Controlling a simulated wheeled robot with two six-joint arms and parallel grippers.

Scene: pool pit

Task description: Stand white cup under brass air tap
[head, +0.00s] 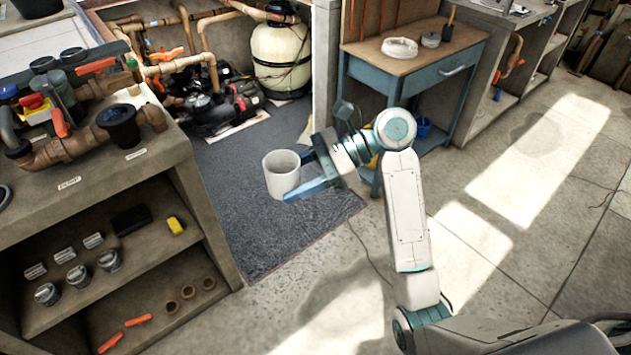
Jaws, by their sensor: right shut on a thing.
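The white cup (281,176) is a plain open-topped cylinder, upright in mid-air in front of the dark mat. My right gripper (300,177) is shut on it from the right, with one blue finger along its lower front and the other at its far right side. I cannot pick out the brass air tap with certainty among the many pipes and valves. My left gripper is not in view.
A shelf unit (185,150) with pipe fittings stands at the left. Behind the mat (235,170) are a pump (215,105) and a cream filter tank (281,55) with copper pipes. A blue workbench (425,85) stands behind my right arm. Floor at right is clear.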

